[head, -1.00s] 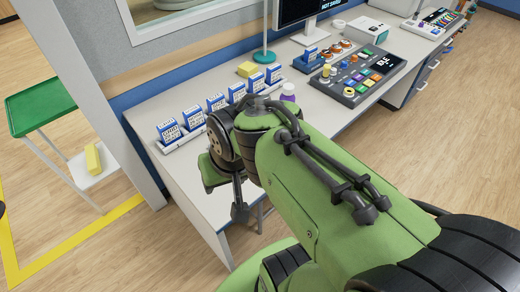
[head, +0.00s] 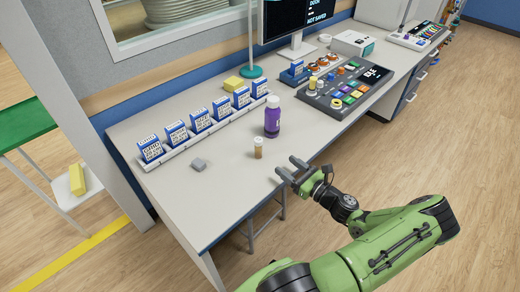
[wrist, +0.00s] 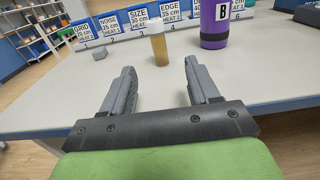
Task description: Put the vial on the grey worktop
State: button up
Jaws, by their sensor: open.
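The vial (head: 258,148) is small, with a white cap and amber contents, and stands upright on the grey worktop (head: 222,188). It also shows in the wrist view (wrist: 158,46), beyond the fingertips and roughly between them. My gripper (head: 288,170) is open and empty at the front edge of the worktop, to the right of the vial and apart from it. In the wrist view both fingers of my gripper (wrist: 158,80) point toward the worktop with a wide gap between them.
A purple bottle (head: 272,117) stands behind the vial. A small grey block (head: 198,164) lies to its left. A white rack (head: 178,152) of several blue-and-white boxes runs along the back. A control panel (head: 345,92) is on the right. The front left worktop is clear.

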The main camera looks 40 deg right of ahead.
jog(key=w+b, duration=0.1)
jog(key=w, duration=0.4)
jog(key=w+b, duration=0.1)
jog(key=w, duration=0.4)
jog(key=w+b, duration=0.1)
jog(key=w, duration=0.4)
jog(key=shift+w+a+f, duration=0.15)
jog(key=shift+w+a, duration=0.15)
jog(key=shift+a, duration=0.1)
grip_shut()
notch_tip(320, 180, up, 10)
jog(key=p, duration=0.4)
jog(key=s+a+n+g+y+p, duration=0.1)
jog(key=a+n+g+y+p, duration=0.1)
jog(key=a, duration=0.8)
jog(key=s+a+r+n+g+y+p, duration=0.1)
jog(key=a+n+y, duration=0.4)
jog(key=a, duration=0.5)
jog(key=s+a+r+n+g+y+p, duration=0.1)
jog(key=s+a+n+g+y+p, duration=0.2)
jog(key=a+y, duration=0.4)
jog(key=a+g+p, duration=0.1)
jog(key=a, duration=0.2)
jog(key=shift+n+g+p, duration=0.3)
jog(key=shift+n, duration=0.1)
